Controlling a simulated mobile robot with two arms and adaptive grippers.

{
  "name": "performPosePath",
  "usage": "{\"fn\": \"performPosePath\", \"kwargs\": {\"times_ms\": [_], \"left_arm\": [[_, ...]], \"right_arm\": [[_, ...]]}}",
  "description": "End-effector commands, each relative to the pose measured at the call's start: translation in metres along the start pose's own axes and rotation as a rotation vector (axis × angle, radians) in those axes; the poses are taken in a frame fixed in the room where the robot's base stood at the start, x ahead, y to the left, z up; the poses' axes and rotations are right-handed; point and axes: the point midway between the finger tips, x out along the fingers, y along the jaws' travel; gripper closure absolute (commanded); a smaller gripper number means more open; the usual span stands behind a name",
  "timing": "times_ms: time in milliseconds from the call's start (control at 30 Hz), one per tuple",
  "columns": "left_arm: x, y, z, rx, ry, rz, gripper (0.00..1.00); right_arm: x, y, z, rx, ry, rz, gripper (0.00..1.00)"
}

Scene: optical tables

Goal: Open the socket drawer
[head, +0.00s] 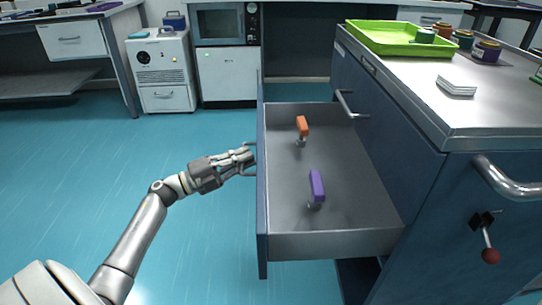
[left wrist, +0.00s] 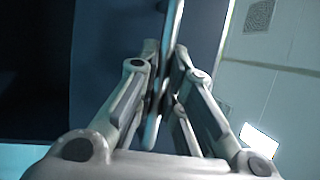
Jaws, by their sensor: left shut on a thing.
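The socket drawer (head: 335,243) is pulled out from the blue cabinet on the right in the head view. Inside it stand an orange-topped tool (head: 302,126) and a purple-topped tool (head: 317,187), apart from each other. My left gripper (head: 250,160) is at the outer side of the drawer front (head: 262,200), shut on its handle. In the left wrist view the metal handle bar (left wrist: 155,115) runs between the fingers of the gripper (left wrist: 160,75). The handle is mostly hidden in the head view. My right gripper is in neither view.
The cabinet top carries a green tray (head: 385,38), several jars (head: 486,51) and a white stack (head: 456,86). The blue floor (head: 95,170) left of the drawer is clear.

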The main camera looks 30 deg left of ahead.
Motion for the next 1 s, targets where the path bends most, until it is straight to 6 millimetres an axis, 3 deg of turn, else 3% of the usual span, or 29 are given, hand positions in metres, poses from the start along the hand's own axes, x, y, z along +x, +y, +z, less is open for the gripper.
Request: {"fn": "performPosePath", "kwargs": {"times_ms": [200,400,900,933,1000], "left_arm": [[-0.037,-0.006,0.015,0.000,0.001,0.005,1.00],[-0.054,-0.010,0.022,-0.001,0.002,0.004,1.00],[-0.060,-0.011,0.024,-0.001,0.003,0.002,1.00],[-0.060,-0.011,0.024,-0.001,0.003,0.002,0.89],[-0.060,-0.011,0.024,-0.001,0.003,0.002,0.81]], "right_arm": [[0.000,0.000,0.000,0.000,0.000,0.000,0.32],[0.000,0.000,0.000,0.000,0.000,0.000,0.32],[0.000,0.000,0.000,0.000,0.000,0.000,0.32],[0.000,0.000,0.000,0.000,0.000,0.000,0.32],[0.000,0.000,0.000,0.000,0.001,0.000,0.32]]}}
